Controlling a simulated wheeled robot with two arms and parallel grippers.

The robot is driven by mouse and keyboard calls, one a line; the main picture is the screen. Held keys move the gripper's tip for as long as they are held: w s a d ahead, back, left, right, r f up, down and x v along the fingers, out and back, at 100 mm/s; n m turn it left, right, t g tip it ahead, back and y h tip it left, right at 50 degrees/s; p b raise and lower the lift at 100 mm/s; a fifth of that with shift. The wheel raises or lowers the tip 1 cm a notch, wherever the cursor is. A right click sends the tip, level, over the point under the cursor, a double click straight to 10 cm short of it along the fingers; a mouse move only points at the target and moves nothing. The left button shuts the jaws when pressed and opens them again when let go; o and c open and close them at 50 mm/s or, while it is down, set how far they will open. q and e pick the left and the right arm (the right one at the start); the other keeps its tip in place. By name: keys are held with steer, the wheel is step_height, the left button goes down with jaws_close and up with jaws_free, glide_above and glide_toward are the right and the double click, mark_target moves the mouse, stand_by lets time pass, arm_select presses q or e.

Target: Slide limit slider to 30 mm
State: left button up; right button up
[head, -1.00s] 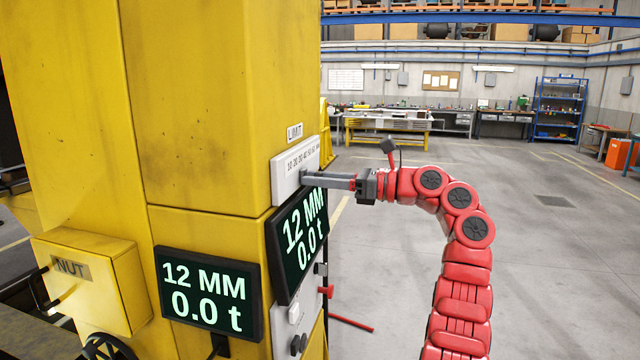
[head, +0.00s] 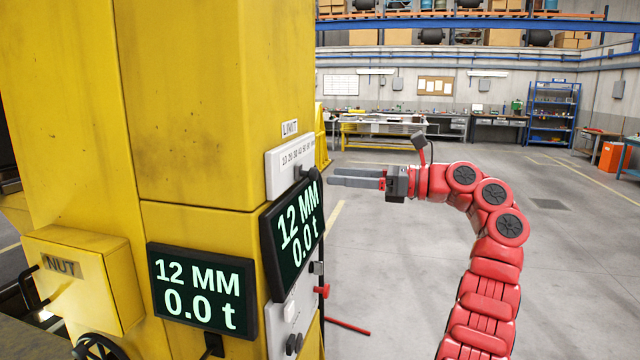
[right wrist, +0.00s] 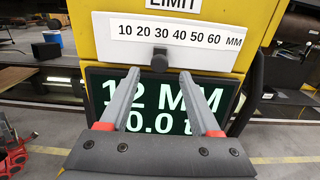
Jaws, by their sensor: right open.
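The limit slider's white panel (head: 283,178) is on the yellow column under a LIMIT label, with a scale from 10 to 60 mm. In the right wrist view the panel (right wrist: 200,58) faces me, and its dark slider knob (right wrist: 159,60) appears below the 30 mark. My right gripper (head: 332,177) is open and empty, to the right of the panel and clear of it. In the right wrist view its two fingers (right wrist: 160,76) point towards the panel, just below the knob and either side of it. My left gripper is not in view.
A black display (head: 297,238) below the panel reads 12 MM and 0.0 t; a second display (head: 202,287) reads the same. A yellow NUT box (head: 85,280) is at the left. Red-handled controls (head: 322,291) sit below the angled display. Floor to the right is open.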

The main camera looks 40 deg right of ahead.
steer(key=b+v, duration=0.1)
steer(key=v, duration=1)
steer(key=shift+b, duration=0.4)
